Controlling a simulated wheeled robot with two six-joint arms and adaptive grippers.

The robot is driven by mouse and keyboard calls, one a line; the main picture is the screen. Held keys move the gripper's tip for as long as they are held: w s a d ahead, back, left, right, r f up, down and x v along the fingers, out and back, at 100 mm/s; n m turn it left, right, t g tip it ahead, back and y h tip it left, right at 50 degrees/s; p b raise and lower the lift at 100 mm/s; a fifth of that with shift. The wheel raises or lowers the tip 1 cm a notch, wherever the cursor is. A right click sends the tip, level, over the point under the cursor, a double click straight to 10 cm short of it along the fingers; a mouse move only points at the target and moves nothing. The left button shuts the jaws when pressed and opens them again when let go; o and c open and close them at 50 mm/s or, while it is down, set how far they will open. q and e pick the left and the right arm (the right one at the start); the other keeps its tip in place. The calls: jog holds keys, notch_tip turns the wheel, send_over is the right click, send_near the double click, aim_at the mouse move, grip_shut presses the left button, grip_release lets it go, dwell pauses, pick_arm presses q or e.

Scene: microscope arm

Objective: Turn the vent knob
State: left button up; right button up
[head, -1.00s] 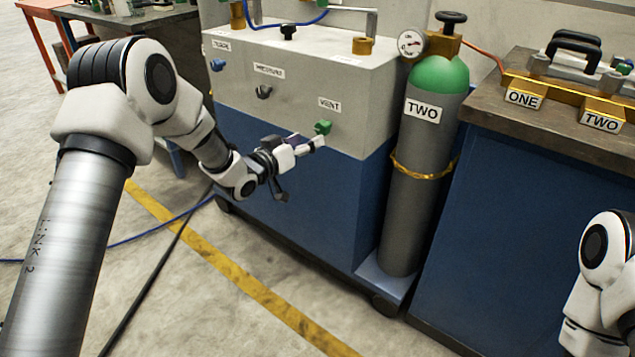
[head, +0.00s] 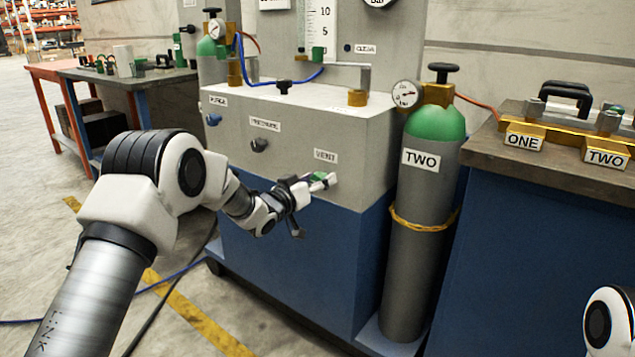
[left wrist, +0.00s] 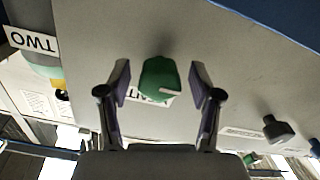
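The green vent knob (head: 319,176) is on the front of the grey cabinet, below the VENT label (head: 325,156). In the left wrist view the knob (left wrist: 158,80) has a white mark and sits between the two fingers of my left gripper (left wrist: 159,82). The fingers are open, one on each side, with a visible gap to the knob on both sides. In the head view my left gripper (head: 318,182) is at the knob and partly covers it. My right gripper is out of view; only part of my right arm shows at the lower right.
A dark pressure knob (head: 259,145) and a blue knob (head: 213,119) are further left on the cabinet (head: 290,170). A green-topped gas cylinder (head: 418,230) labelled TWO stands close to its right. A workbench (head: 560,160) is at the far right.

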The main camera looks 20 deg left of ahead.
pick_arm(q)
jog(key=c, duration=1)
jog(key=shift+o, duration=0.2)
jog(key=shift+r+m, duration=0.1)
jog(key=shift+m, duration=0.3)
jog(key=shift+m+p, duration=0.6)
jog(key=shift+m, duration=0.3)
jog(key=m+p, duration=0.1)
jog(key=m, duration=0.2)
jog(key=shift+m, duration=0.3)
jog(key=m, duration=0.5)
jog(key=shift+d+m, duration=0.1)
jog(key=shift+m, duration=0.2)
jog(key=m, duration=0.6)
jog(key=shift+b, duration=0.3)
